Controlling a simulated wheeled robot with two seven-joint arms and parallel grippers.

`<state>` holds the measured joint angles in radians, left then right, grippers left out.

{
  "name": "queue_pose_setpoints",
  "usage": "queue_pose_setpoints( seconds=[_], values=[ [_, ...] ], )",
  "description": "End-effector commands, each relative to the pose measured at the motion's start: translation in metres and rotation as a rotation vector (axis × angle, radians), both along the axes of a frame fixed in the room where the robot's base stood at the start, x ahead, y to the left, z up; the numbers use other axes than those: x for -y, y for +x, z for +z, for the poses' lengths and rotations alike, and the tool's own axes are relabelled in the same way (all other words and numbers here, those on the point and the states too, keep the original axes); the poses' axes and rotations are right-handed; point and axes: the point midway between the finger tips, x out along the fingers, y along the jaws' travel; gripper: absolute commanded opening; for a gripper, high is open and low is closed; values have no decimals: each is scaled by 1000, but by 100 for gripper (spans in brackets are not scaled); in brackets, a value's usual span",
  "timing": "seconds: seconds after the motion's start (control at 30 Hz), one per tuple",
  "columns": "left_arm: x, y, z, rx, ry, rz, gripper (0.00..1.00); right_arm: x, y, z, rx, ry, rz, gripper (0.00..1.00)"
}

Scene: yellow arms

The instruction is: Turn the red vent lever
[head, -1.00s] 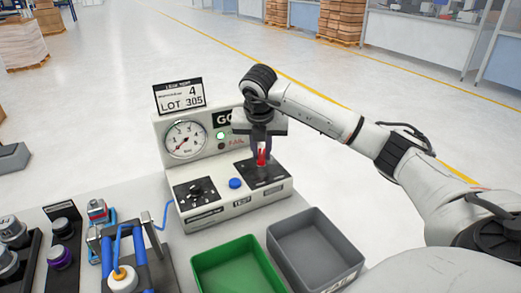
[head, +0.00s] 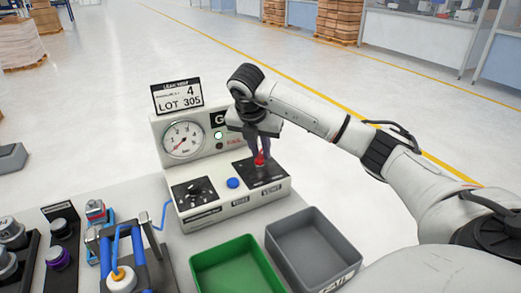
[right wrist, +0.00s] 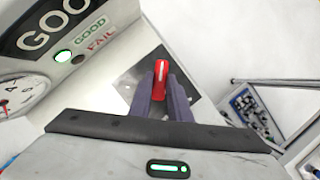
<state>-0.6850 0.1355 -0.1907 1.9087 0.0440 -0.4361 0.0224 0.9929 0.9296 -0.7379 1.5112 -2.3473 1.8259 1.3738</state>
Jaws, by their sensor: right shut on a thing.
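The red vent lever (head: 260,158) stands on the dark plate at the right side of the leak test station (head: 240,205). My right gripper (head: 261,152) comes down on it from above and is shut on it. In the right wrist view the red lever (right wrist: 160,75) shows between the two dark fingers of my right gripper (right wrist: 160,98), with its upper end clear of them. The lever's base is partly hidden by the fingers. My left gripper is not in view.
A pressure gauge (head: 183,140), a lit green lamp (head: 218,135), a blue button (head: 233,183) and a black knob plate (head: 195,190) are on the station. A green bin (head: 205,262) and a grey bin (head: 345,250) stand in front. Fixtures with fittings (head: 58,257) are at left.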

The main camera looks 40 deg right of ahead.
Motion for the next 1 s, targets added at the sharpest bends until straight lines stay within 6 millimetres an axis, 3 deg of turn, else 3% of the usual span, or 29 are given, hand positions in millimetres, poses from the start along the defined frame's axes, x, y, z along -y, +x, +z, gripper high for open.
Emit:
queue_pose_setpoints(
  seconds=[0.03, 0.13, 0.53, 0.8, 1.0],
  values=[
    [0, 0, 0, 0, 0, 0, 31, 1, 0, 1, 2, 0, -5, 19],
    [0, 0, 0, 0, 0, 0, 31, 1, 0, 1, 2, 0, -4, 36],
    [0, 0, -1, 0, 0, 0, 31, -3, 0, 7, 3, 1, 0, 36],
    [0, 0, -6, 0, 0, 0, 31, -19, -8, 53, 8, 1, 1, 36],
    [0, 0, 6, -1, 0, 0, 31, -30, -15, 88, 5, -2, -1, 36]
  ],
)
